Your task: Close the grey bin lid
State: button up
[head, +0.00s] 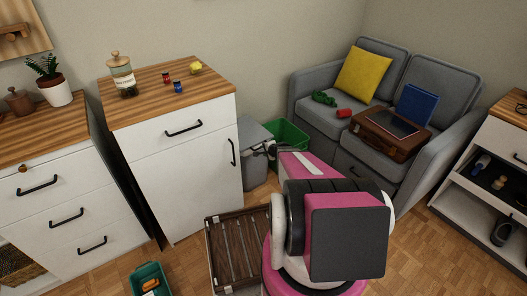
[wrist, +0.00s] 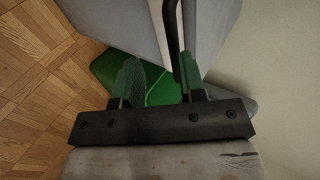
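The grey bin (head: 255,173) stands between the white cabinet and the green crate in the head view. Its grey lid (head: 251,131) sits above the body and appears raised, with a gap between; its exact angle is unclear. In the wrist view two grey panels, apparently the bin body (wrist: 122,22) and lid (wrist: 207,32), flank a pale gap with a dark bar. My gripper (wrist: 160,70) is open, with two separated fingers and nothing visible held between them. It is close to the bin's side, partly hidden by my arm in the head view.
A green crate (head: 290,133) stands right of the bin, and also shows below the fingers in the wrist view (wrist: 158,88). The white cabinet (head: 185,165) borders the bin on the left. A grey sofa (head: 340,125) stands right. A brown slatted tray (head: 210,250) lies near my base.

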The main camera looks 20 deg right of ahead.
jog(key=v, duration=0.8)
jog(key=shift+s+r, duration=0.1)
jog(key=s+a+r+n+g+y, duration=0.25)
jog(key=a+r+n, duration=0.2)
jog(key=a, duration=0.35)
jog(key=s+a+r+n+g+h, duration=0.3)
jog(key=s+r+n+g, duration=0.1)
jog(key=s, duration=0.3)
jog(key=s+a+r+n+g+h, duration=0.3)
jog(key=s+r+n+g, duration=0.1)
jog(key=s+n, duration=0.2)
jog(key=shift+s, duration=0.35)
